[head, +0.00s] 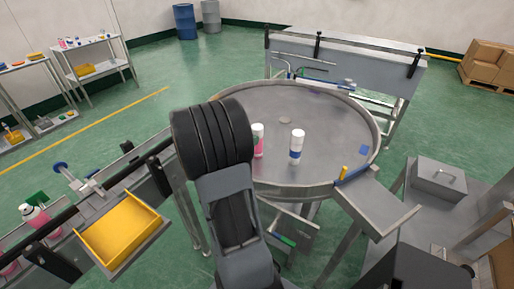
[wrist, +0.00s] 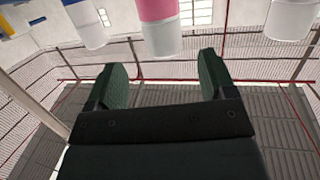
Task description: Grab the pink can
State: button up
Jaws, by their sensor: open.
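The pink can (head: 258,148) has a white top and stands upright on the round metal table (head: 285,100), just right of my arm, which hides part of its left side. In the wrist view the pink can (wrist: 158,12) is at the top middle, cut off by the frame edge, its white end pointing down in the picture. My gripper (wrist: 163,65) is open and empty. The can lines up with the gap between the fingers, beyond the fingertips. My arm hides the gripper in the head view.
A yellow tray (head: 120,232) is at lower left. The table's back half is mostly clear.

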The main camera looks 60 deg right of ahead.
aim_at(257, 130)
jog(key=shift+p+x, duration=0.7)
jog(key=shift+x, duration=2.75)
jog(key=shift+w, duration=0.15)
jog(key=c, duration=1.4)
